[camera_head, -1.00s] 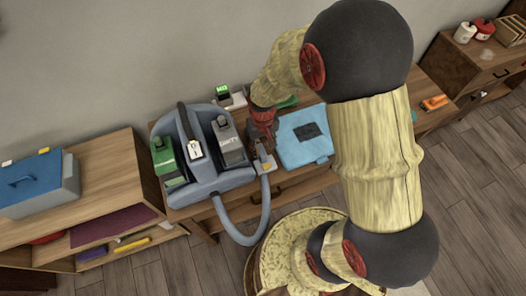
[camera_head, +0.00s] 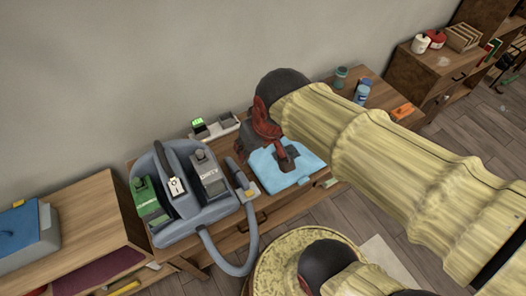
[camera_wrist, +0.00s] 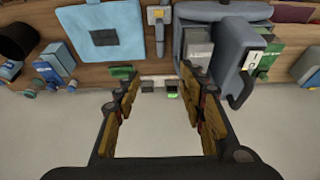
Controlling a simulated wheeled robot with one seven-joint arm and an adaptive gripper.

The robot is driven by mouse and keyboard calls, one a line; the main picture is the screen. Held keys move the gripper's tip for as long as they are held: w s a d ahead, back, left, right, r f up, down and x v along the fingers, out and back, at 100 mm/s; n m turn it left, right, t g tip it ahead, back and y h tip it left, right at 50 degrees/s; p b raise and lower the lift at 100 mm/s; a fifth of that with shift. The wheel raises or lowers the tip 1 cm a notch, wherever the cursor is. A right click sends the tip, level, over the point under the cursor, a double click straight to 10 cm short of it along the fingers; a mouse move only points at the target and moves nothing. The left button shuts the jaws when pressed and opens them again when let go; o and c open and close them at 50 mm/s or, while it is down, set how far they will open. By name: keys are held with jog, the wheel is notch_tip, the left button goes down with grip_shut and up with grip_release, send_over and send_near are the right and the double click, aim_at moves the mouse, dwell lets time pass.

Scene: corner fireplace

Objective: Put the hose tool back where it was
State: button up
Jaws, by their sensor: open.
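The hose tool (camera_head: 243,178) is a grey handle with a pale, yellow-marked head. It stands at the right side of the blue-grey cleaning machine (camera_head: 222,205), and its hose (camera_head: 225,262) loops down in front. In the wrist view the tool (camera_wrist: 158,22) is beside the machine (camera_wrist: 222,12), apart from my fingers. Whether it is seated in a holder is not clear. My gripper (camera_wrist: 160,82) is open and empty. In the head view my gripper (camera_head: 284,153) is right of the tool, over the folded blue cloth, partly hidden by my arm.
The folded blue cloth (camera_head: 300,172) lies on the wooden bench right of the tool. A small tray with a green-lit device (camera_head: 198,126) is behind the machine. Blue bottles (camera_head: 362,92) and an orange item (camera_head: 402,111) are at the bench's right. A blue toolbox (camera_head: 22,232) is at left.

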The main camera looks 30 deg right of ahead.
jog(key=shift+t, duration=0.6)
jog(key=s+r, duration=0.1)
jog(key=s, duration=0.1)
jog(key=s+r, duration=0.2)
jog(key=shift+s+r, duration=0.1)
jog(key=shift+s, duration=0.15)
